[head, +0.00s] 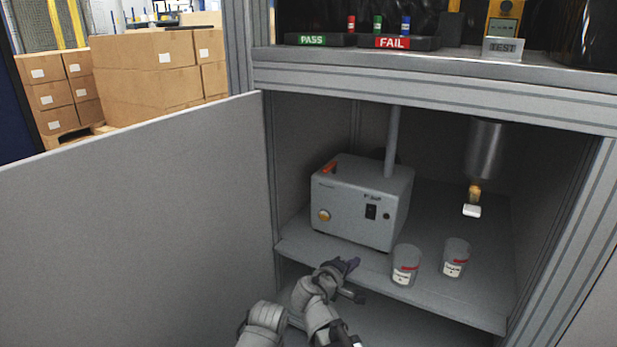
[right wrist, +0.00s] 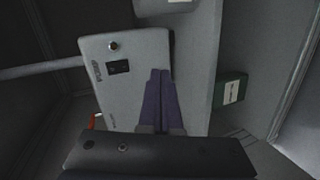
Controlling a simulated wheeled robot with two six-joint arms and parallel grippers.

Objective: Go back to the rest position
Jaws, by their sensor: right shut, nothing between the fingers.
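My right gripper (head: 350,266) is in front of the lower shelf edge, below the grey pump box, in the head view. Its purple fingers (right wrist: 161,100) are together and empty in the right wrist view, overlapping the box in the picture. I cannot tell the exact gap between them and the box. My left gripper is not in view.
The grey box (head: 352,207) stands on the cabinet shelf (head: 440,293), beside two labelled cups (head: 405,267) (head: 456,260). A cylinder (head: 484,150) hangs at the right. The open door (head: 140,230) bounds the left. A dark green labelled object (right wrist: 230,89) shows in the right wrist view.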

